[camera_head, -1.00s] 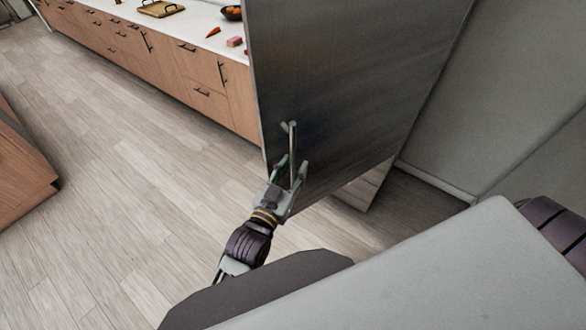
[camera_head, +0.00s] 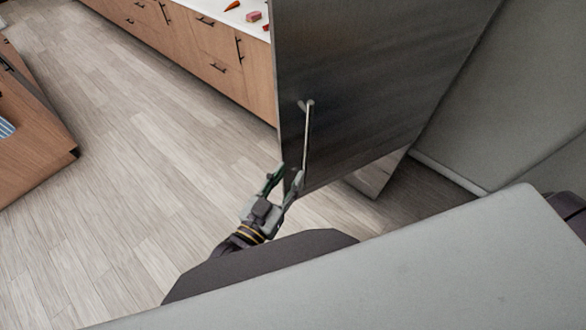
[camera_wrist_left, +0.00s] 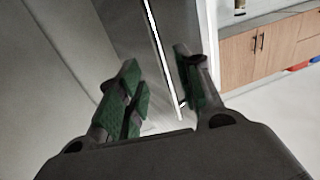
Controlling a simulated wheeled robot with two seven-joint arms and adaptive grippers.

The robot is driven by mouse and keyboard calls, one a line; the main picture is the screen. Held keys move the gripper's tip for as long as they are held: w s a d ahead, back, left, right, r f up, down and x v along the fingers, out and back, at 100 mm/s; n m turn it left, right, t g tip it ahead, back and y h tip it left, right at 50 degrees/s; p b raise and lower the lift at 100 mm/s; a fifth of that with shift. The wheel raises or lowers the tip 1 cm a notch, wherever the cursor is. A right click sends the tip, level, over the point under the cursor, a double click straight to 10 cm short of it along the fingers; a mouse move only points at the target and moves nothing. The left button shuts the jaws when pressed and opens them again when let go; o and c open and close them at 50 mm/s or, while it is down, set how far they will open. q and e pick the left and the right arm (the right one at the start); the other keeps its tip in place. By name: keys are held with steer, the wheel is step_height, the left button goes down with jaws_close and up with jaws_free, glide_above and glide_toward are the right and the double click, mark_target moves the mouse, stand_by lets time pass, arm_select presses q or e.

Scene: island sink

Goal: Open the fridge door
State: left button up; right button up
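The fridge door (camera_head: 365,80) is a tall dark steel panel in the middle of the head view, with a thin vertical bar handle (camera_head: 307,135) near its left edge. My left gripper (camera_head: 283,176) is at the lower end of this handle. In the left wrist view its two green-padded fingers (camera_wrist_left: 158,90) are spread apart. The bright handle bar (camera_wrist_left: 160,50) runs down between them, with gaps visible on both sides. I cannot tell whether a finger touches the bar. My right gripper is out of view.
A wooden counter (camera_head: 195,40) with a white top stands behind the door, left of it. A wooden cabinet (camera_head: 35,140) is at the left edge. Bare plank floor (camera_head: 120,170) lies between them. A plain grey wall (camera_head: 500,110) is on the right.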

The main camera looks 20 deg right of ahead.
arm_select(q)
steer(key=shift+v, duration=0.9)
steer(key=shift+c, duration=0.3)
